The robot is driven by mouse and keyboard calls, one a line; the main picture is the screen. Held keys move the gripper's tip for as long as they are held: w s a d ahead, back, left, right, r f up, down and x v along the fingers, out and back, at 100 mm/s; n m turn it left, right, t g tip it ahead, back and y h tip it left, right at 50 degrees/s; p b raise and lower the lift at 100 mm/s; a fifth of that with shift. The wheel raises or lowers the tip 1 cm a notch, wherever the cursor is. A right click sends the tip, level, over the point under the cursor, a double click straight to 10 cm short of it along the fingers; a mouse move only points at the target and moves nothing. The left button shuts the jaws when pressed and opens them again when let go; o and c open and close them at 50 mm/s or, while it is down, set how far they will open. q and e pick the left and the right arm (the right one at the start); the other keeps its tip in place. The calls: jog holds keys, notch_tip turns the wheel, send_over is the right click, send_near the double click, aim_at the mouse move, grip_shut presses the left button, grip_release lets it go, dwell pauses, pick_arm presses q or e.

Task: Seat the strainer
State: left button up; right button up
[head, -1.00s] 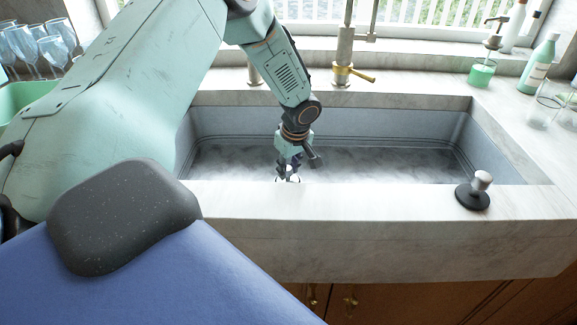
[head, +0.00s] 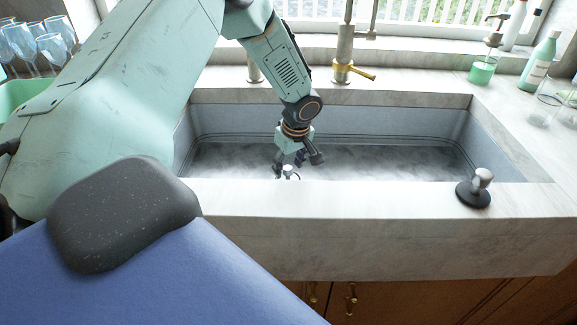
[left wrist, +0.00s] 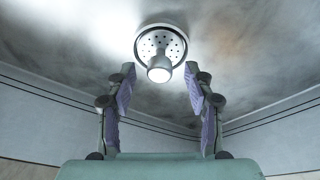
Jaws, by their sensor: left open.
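The strainer (left wrist: 158,48) is a round, perforated metal disc with a knob, lying on the sink floor in the left wrist view. A bright ring surrounds it; I cannot tell if this is the drain's rim or its own. In the head view only its pale top (head: 289,171) shows above the sink's front wall. My left gripper (head: 288,163) is open and empty just above it. In the left wrist view the open fingers (left wrist: 159,72) stand apart, with the knob between and beyond their tips. My right gripper is not in view.
The stone sink (head: 375,200) has high walls around the arm. A black stopper with a silver knob (head: 474,190) stands on its front right ledge. A brass-and-grey faucet (head: 343,62) is behind. Bottles (head: 540,62) and glasses (head: 545,103) stand right; wine glasses (head: 52,48) stand left.

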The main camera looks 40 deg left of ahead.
pick_arm(q)
jog(key=v, duration=1.1)
